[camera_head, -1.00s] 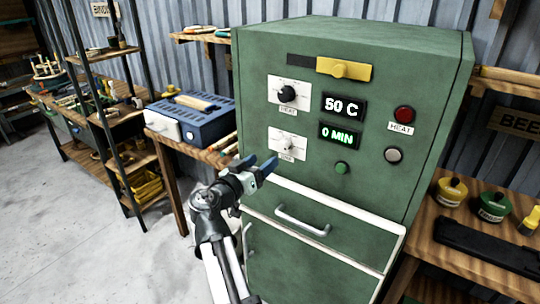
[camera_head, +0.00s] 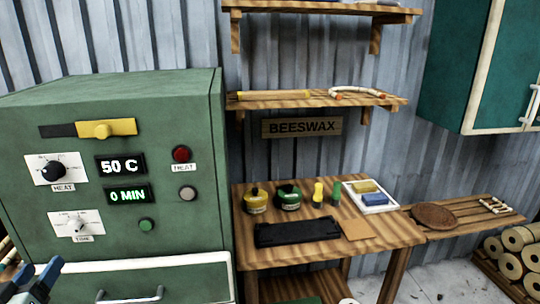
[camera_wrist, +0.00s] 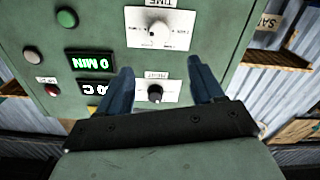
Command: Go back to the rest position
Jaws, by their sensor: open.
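My gripper (camera_head: 38,280) shows at the lower left edge of the head view, in front of the green heating cabinet (camera_head: 120,245). In the wrist view its two blue fingers (camera_wrist: 160,95) stand apart with nothing between them. They point toward the cabinet's front, near the heat dial (camera_wrist: 155,94) and the time dial (camera_wrist: 159,34). The displays read 50 C (camera_head: 121,165) and 0 MIN (camera_head: 128,195). The yellow slide switch (camera_head: 107,129) sits above the dials. Most of my arm is outside the head view.
A wooden workbench (camera_head: 385,238) right of the cabinet holds two jars, small bottles, a black tray (camera_head: 297,232) and a white tray (camera_head: 368,197). A shelf (camera_head: 310,101) hangs above it. A teal wall cupboard (camera_head: 460,65) is at the upper right. The cabinet drawer (camera_head: 150,285) appears closed.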

